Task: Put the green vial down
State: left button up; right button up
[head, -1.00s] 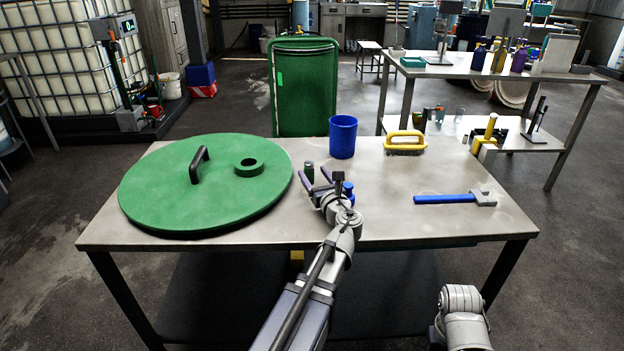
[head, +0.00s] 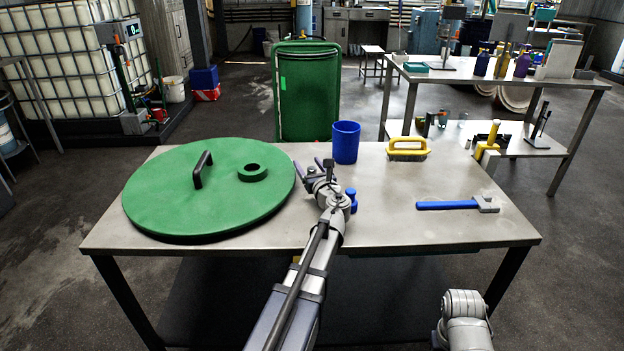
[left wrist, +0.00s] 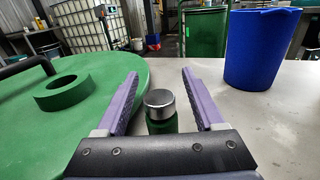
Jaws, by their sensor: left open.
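The green vial (left wrist: 161,112) with a silver cap stands upright on the metal table (left wrist: 225,95), in the left wrist view. It shows between the two purple fingers of my left gripper (left wrist: 160,78), with a gap visible on each side. The fingers are open and not closed on it. In the head view my left gripper (head: 312,168) is low over the table, right of the big green lid, and it hides most or all of the vial. My right gripper is out of view; only part of that arm shows at the bottom right.
The round green lid (head: 160,205) with a black handle and a green ring (head: 252,173) lies left. A blue cup (head: 345,142) stands behind the gripper, and a small blue object (head: 351,196) is close to its right.

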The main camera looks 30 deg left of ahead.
pick_arm(q)
grip_shut()
dwell(0.5)
